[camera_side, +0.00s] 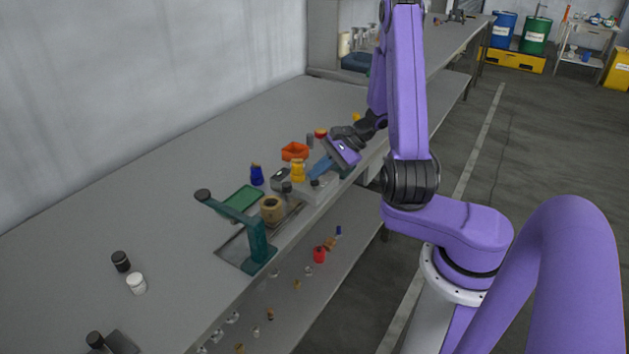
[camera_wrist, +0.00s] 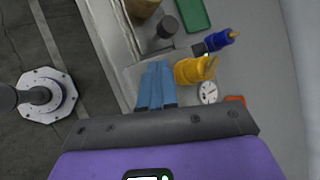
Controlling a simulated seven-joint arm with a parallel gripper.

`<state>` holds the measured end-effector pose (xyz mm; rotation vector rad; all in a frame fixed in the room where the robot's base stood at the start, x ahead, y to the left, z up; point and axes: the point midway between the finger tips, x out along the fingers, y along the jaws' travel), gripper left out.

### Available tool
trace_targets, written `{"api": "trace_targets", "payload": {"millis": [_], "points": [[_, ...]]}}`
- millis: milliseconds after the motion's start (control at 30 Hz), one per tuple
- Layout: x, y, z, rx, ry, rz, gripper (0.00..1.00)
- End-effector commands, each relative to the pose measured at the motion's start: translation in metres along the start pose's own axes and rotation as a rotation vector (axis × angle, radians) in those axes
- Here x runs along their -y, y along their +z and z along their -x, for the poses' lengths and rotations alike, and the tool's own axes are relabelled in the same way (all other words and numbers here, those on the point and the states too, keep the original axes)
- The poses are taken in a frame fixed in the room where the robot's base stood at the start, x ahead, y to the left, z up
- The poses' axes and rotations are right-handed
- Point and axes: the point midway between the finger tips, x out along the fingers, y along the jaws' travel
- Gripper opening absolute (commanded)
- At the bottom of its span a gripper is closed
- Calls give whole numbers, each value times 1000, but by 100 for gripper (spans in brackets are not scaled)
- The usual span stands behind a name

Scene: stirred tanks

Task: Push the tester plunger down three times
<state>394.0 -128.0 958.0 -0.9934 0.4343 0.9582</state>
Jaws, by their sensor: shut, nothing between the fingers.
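A light grey block (camera_side: 322,191), which looks like the tester's body, stands at the bench edge and shows as a pale plate in the wrist view (camera_wrist: 133,76). A small dark round part (camera_side: 315,183) sits on it below my fingertips and may be the plunger top. My gripper (camera_side: 318,171) is shut and empty, pointing down at an angle over this block. In the wrist view its blue fingers (camera_wrist: 156,66) lie together over the plate and hide what is under them. I cannot tell whether the tips touch the dark part.
A yellow bottle (camera_side: 298,171), a black knob (camera_side: 286,187) and a blue bottle (camera_side: 257,175) stand close by. A round white dial (camera_wrist: 208,92) lies beside the yellow bottle. An orange bin (camera_side: 294,151), green tray (camera_side: 242,199) and teal stand (camera_side: 261,245) are around. The left bench is mostly clear.

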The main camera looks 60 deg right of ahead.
Motion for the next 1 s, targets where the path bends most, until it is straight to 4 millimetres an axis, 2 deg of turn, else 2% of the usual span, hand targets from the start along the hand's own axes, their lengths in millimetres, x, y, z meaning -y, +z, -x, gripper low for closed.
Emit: {"api": "trace_targets", "payload": {"millis": [1000], "points": [[-5, -5, -6, -1, 0, 0, 0]]}}
